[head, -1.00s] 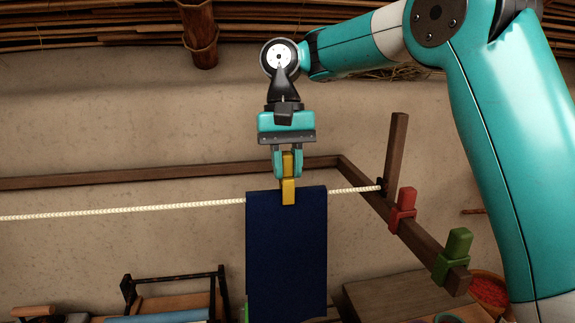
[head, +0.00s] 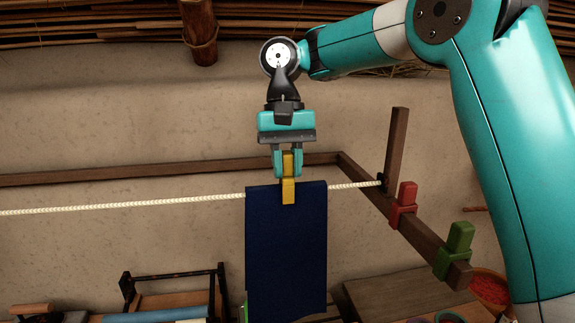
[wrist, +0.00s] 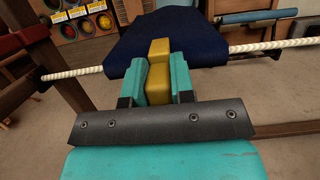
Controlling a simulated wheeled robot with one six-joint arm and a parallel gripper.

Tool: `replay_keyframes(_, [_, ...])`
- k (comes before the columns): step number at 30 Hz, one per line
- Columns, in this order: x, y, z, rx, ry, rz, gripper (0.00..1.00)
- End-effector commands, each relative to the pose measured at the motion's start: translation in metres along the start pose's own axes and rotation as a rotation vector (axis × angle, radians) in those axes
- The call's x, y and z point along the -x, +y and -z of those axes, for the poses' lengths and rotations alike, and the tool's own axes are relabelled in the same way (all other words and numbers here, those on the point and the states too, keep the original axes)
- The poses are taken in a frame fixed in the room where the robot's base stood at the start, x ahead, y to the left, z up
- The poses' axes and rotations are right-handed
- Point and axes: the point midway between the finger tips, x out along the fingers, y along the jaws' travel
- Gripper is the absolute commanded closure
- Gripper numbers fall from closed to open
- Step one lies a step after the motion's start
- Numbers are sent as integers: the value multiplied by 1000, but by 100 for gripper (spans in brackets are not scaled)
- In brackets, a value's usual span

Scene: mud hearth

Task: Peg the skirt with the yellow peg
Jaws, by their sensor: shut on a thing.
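The dark blue skirt (head: 285,255) hangs over the white rope (head: 120,207), near the rope's right end. The yellow peg (head: 288,191) is upright at the skirt's top edge, its lower part in front of the cloth. My gripper (head: 288,163) is above the rope, shut on the upper part of the yellow peg. In the wrist view the yellow peg (wrist: 185,82) is between the two teal fingers, with the skirt (wrist: 165,40) just beyond. Whether the peg's legs straddle the rope is hidden.
A red peg (head: 404,205) and a green peg (head: 455,249) sit on the wooden rail (head: 425,243) at right. A wooden post (head: 397,145) rises by the rope's end. Below are a dark rack (head: 175,280) and a bowl of red stuff (head: 490,287). The rope left of the skirt is bare.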

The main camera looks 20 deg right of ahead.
Motion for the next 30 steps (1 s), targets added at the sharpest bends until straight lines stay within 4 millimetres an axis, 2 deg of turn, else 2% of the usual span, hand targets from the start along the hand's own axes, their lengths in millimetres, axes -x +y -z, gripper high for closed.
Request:
replay_keyframes(6, [-4, 0, 0, 0, -10, -3, 100])
replay_keyframes(7, [-4, 0, 0, 0, -11, -3, 75])
replay_keyframes(10, [-4, 0, 0, 0, -10, -3, 52])
replay_keyframes(11, [-4, 0, 0, 0, -9, -3, 47])
replay_keyframes(17, [-3, 0, 0, 0, -7, -2, 45])
replay_keyframes(21, [-2, 0, 0, 0, -6, -2, 15])
replay_keyframes(30, [0, 0, 0, 0, -5, -1, 15])
